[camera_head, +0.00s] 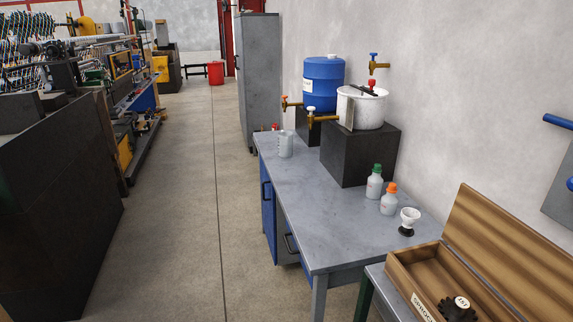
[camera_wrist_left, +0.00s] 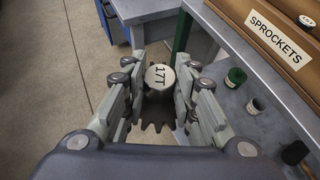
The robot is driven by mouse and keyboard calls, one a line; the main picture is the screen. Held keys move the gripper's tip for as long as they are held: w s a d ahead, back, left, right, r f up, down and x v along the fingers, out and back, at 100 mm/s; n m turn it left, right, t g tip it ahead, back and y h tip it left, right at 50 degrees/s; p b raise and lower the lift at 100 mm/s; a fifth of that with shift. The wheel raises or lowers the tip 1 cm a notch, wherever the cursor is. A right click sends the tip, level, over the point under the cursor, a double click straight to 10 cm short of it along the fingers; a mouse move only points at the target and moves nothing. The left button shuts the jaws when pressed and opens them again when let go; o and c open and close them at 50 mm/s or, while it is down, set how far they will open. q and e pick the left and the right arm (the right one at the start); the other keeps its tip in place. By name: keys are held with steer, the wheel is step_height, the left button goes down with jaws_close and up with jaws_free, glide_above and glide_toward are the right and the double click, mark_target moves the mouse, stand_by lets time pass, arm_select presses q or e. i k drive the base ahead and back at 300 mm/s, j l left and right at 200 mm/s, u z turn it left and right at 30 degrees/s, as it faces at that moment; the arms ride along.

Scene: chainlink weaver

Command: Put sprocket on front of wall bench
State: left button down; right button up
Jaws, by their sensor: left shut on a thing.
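My left gripper (camera_wrist_left: 158,92) shows only in the left wrist view. It is shut on a dark toothed sprocket with a pale round cap marked 17T (camera_wrist_left: 160,76). The sprocket is held above the concrete floor, beside a grey surface. The wall bench (camera_head: 300,195) runs along the right wall in the head view, with a grey top and blue drawers below. Its near end is bare. My right gripper is not in view.
An open wooden SPROCKETS box (camera_head: 399,262) holds another dark sprocket (camera_head: 458,309) on a nearer bench. The left aisle is clear.

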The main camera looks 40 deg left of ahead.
mark_target(303, 192)
steer(key=i+j, duration=0.15)
steer(key=j, duration=0.25)
steer(key=i+j, duration=0.2)
steer(key=j, duration=0.15)
steer(key=i+j+u, duration=0.1)
steer(key=j, duration=0.3)
steer(key=i+j, duration=0.25)
steer(key=j, duration=0.15)
steer(key=i+j, duration=0.15)
steer(key=j, duration=0.2)
steer(key=i+j+u, duration=0.1)
steer(key=j, duration=0.3)
steer(key=i, duration=0.1)
